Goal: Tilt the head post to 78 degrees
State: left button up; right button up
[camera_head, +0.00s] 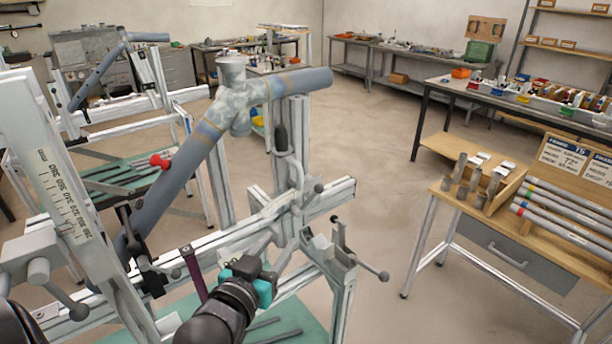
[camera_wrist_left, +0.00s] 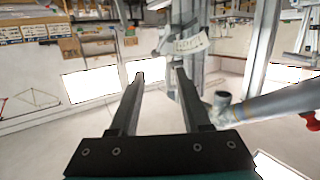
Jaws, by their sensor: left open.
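A mottled grey tube assembly (camera_head: 184,165) leans up across the jig in the head view, with a short side tube and a cup-like collar (camera_head: 232,72) on top. A pale upright post (camera_head: 294,120) stands behind its right end, and I take this for the head post. In the left wrist view, a metal upright with an unreadable white tag (camera_wrist_left: 192,45) stands beyond my fingers. My left gripper (camera_wrist_left: 156,76) is open and empty, apart from the upright. In the head view its teal and black body (camera_head: 262,285) is low in front of the jig. No angle scale is readable.
A millimetre-scale column (camera_head: 58,195) stands close on the left. A ball-ended lever (camera_head: 372,268) sticks out right of the jig. A wooden-topped bench (camera_head: 450,190) with tubes stands at right. The floor between is clear.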

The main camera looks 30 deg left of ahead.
pick_arm(q)
jog(key=t, duration=0.2)
send_near(299, 180)
jog(key=shift+y, duration=0.3)
jog(key=w, duration=0.3)
jog(key=w+a+p, duration=0.1)
jog(key=w, duration=0.6)
jog(key=shift+w+a, duration=0.3)
jog(key=shift+a, duration=0.05)
grip_shut()
dwell(0.8)
